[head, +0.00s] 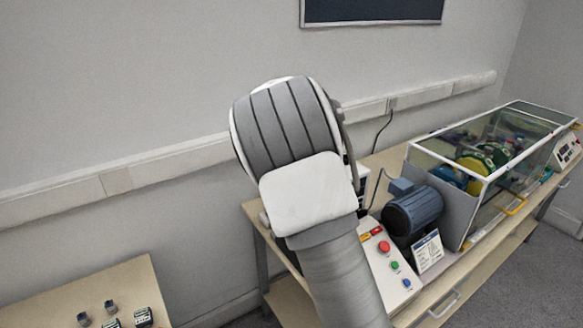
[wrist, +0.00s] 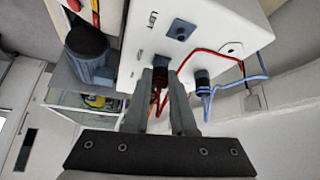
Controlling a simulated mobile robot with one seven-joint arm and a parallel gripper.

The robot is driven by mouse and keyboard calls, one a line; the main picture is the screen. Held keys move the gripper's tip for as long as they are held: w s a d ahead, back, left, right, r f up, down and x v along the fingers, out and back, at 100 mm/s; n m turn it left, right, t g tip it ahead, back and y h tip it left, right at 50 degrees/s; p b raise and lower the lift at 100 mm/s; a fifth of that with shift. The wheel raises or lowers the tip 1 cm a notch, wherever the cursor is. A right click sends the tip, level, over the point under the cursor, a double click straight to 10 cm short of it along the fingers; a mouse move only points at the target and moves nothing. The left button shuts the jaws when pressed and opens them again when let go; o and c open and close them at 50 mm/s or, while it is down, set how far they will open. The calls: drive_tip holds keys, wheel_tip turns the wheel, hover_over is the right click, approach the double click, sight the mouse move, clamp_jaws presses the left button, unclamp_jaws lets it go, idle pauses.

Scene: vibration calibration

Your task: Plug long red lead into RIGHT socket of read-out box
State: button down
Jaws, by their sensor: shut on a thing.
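In the wrist view my gripper (wrist: 163,78) is shut on the dark plug end of the red lead (wrist: 204,52), with red showing between the fingers. The fingertips are close to the face of the white read-out box (wrist: 215,22). Whether the plug touches or sits in a socket there is hidden by the fingers. A dark square socket (wrist: 180,30) near the word LEFT looks empty. A dark plug with a blue lead (wrist: 203,82) is at the box face, right of the gripper. In the head view my arm hides the gripper and most of the box.
A blue-grey motor (head: 412,212) stands beside a sloped control panel (head: 385,262) with coloured buttons. A glass-sided case (head: 490,160) fills the bench to the right. A lower table (head: 60,300) at left carries several small dark items. The red lead loops near the blue lead.

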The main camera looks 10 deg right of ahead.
drive_tip(key=shift+w+a+m+g+h+p, duration=0.1)
drive_tip(key=shift+m+g+h+p, duration=0.25)
drive_tip(key=shift+m+p, duration=0.35)
drive_tip(key=shift+w+m+g+h+p, duration=0.1)
drive_tip(key=shift+m+g+h+p, duration=0.25)
drive_tip(key=shift+m, duration=0.65)
drive_tip(key=c, duration=0.7)
unclamp_jaws()
drive_tip(key=shift+o, duration=0.2)
drive_tip(key=shift+a+r, duration=0.1)
drive_tip(key=shift+r, duration=0.05)
drive_tip(key=shift+p+v, duration=0.95)
drive_tip(key=shift+v, duration=1.4)
drive_tip(key=shift+r, duration=0.1)
